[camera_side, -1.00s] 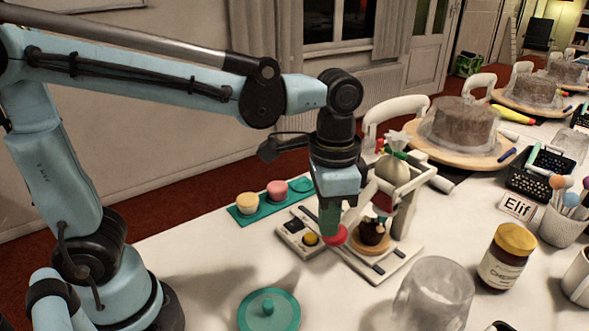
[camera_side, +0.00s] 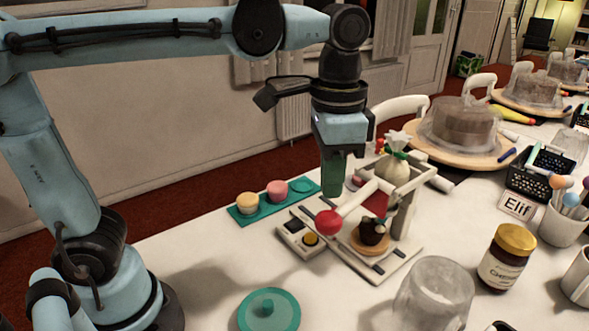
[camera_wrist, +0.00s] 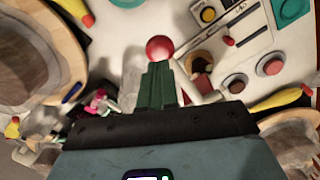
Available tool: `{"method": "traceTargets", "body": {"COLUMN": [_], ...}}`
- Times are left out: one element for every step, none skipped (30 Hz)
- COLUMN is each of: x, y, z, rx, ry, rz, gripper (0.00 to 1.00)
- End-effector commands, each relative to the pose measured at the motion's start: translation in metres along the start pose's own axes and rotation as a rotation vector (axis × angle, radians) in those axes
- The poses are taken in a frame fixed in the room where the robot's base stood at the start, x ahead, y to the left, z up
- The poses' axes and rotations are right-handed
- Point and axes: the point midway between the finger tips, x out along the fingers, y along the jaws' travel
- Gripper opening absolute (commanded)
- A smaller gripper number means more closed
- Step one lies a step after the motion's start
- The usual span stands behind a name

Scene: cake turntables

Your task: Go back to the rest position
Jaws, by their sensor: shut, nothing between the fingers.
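My gripper (camera_side: 333,190), with green fingers, is shut and empty. In the side view it hangs pointing down, just above the red ball knob (camera_side: 328,223) of the white press stand (camera_side: 400,258). In the wrist view the shut fingers (camera_wrist: 158,68) have the red knob (camera_wrist: 159,48) just beyond their tips. A dark cupcake (camera_side: 373,231) sits on a wooden disc on the stand's base. A cream piping bag (camera_side: 396,145) with a green tie is held in the top of the stand.
A teal tray (camera_side: 244,217) with a yellow and a pink cupcake lies behind. A control box (camera_side: 290,228) stands left of the press. A teal lidded disc (camera_side: 268,312), an upturned glass (camera_side: 432,295) and a jar (camera_side: 507,258) stand in front. Space above the table is clear.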

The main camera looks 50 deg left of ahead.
Motion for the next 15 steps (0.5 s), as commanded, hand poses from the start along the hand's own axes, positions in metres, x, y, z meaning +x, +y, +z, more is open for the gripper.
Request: {"method": "traceTargets", "body": {"x": [-0.006,-0.009,-0.012,-0.014,-0.016,-0.017,-0.018,-0.018,-0.018,-0.018,-0.018,-0.018,-0.018,-0.017,-0.017], "y": [0.000,0.000,0.000,0.000,0.000,0.000,0.000,0.000,0.000,0.000,0.000,0.000,0.000,0.000,-0.001], "z": [0.000,0.000,0.000,0.000,0.000,0.000,0.000,0.000,0.000,0.000,0.000,0.000,0.000,0.000,0.000], "rx": [0.000,0.000,0.000,0.000,0.000,0.000,0.000,0.000,0.000,0.000,0.000,0.000,0.000,0.000,-0.002], "ry": [0.000,0.000,0.000,0.000,0.000,0.000,0.000,0.000,0.000,0.000,0.000,0.000,0.000,0.000,0.002], "rz": [0.000,0.000,0.000,0.000,0.000,0.000,0.000,0.000,0.000,0.000,0.000,0.000,0.000,0.000,0.000], "gripper": [0.00,0.00,0.00,0.00,0.00,0.00,0.00,0.00,0.00,0.00,0.00,0.00,0.00,0.00,0.00]}}
